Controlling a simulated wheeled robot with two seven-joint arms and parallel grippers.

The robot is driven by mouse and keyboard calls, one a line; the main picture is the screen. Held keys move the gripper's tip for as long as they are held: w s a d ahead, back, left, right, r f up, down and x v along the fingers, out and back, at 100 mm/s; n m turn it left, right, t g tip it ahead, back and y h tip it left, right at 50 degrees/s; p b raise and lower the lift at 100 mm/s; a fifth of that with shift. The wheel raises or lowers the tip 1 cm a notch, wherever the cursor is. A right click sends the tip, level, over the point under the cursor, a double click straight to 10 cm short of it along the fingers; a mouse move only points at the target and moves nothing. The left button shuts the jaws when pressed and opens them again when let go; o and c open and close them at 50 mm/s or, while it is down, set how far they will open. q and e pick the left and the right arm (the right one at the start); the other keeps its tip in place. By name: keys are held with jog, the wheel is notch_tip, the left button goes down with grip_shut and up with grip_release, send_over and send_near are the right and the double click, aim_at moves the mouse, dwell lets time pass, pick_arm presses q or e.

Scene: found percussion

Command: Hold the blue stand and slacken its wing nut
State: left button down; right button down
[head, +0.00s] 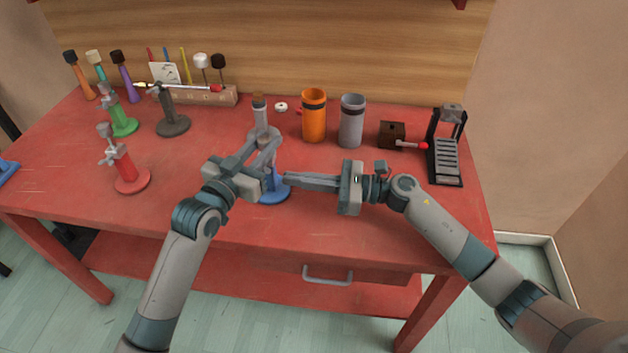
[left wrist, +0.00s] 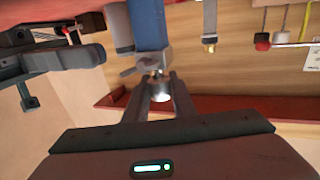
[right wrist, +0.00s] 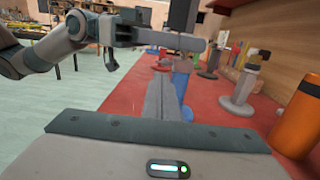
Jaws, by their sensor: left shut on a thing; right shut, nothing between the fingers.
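The blue stand (head: 273,195) is upright near the table's front, its upper part largely hidden by my left gripper in the head view. Its blue post (left wrist: 148,25) and wing nut (left wrist: 150,64) show in the left wrist view. My left gripper (head: 270,150) is shut on the stand's top, around a silvery part (left wrist: 160,92) close to the wing nut. My right gripper (head: 287,179) is shut and empty, its tips pointing at the post from the right, below the left gripper. Whether they touch the stand I cannot tell. The stand also shows in the right wrist view (right wrist: 182,72).
A grey stand (head: 263,135) is just behind. The orange cup (head: 313,118) and grey cup (head: 351,122) stand back right, with a brown block (head: 391,133) beyond. Red (head: 130,178), green (head: 122,126) and dark (head: 172,124) stands are left. The front right tabletop is clear.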

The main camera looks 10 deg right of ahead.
jog(key=shift+x, duration=1.7)
pick_arm(q)
jog(key=shift+f, duration=0.1)
pick_arm(e)
jog(key=shift+d+r, duration=0.15)
jog(key=shift+r, duration=0.65)
pick_arm(q)
jog(key=shift+d, duration=0.1)
jog(key=shift+s+f, duration=0.1)
jog(key=shift+f, duration=0.15)
pick_arm(e)
jog(key=r, duration=0.1)
jog(key=a+r, duration=0.1)
jog(key=r, duration=0.1)
jog(key=shift+r, duration=0.2)
pick_arm(q)
jog(key=shift+f, duration=0.1)
pick_arm(e)
jog(key=shift+w+r, duration=0.1)
pick_arm(q)
jog(key=shift+r, duration=0.25)
pick_arm(e)
jog(key=f+v, duration=0.1)
jog(key=v, duration=0.7)
